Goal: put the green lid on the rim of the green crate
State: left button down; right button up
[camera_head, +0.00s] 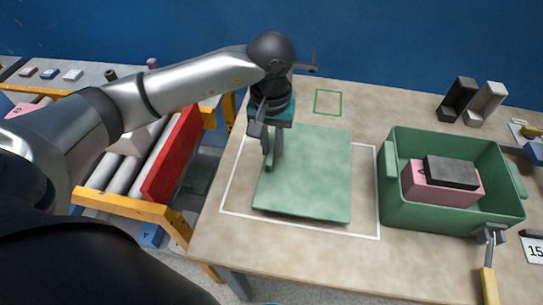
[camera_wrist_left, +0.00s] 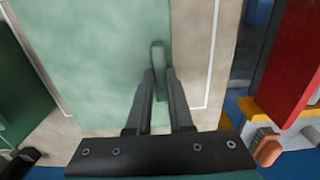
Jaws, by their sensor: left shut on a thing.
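The green lid (camera_head: 315,180) is a flat pale green plate within a white outlined rectangle on the table. My left gripper (camera_head: 268,150) is above its left edge, pointing down. In the left wrist view, the left gripper (camera_wrist_left: 158,80) is shut on the lid's upright green handle (camera_wrist_left: 157,58). I cannot tell whether the lid touches the table. The green crate (camera_head: 430,216) stands to the right of the lid, open at the top. It holds a pink block (camera_head: 425,190) with a dark grey block (camera_head: 451,171) on top. My right gripper is not in view.
Black and grey angled blocks (camera_head: 459,98) stand behind the crate. A small green outline (camera_head: 328,102) marks bare table behind the lid. A roller conveyor with a red panel (camera_head: 172,155) is at the left.

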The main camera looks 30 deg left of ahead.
pick_arm(q)
notch_tip(320, 180, down, 4)
jog(key=shift+r+b, duration=0.1)
jog(key=shift+b, duration=0.2)
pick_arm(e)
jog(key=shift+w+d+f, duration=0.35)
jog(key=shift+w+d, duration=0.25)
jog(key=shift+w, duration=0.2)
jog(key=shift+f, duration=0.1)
pick_arm(q)
jog(key=c, duration=0.9)
grip_release()
jog(key=shift+o, duration=0.4)
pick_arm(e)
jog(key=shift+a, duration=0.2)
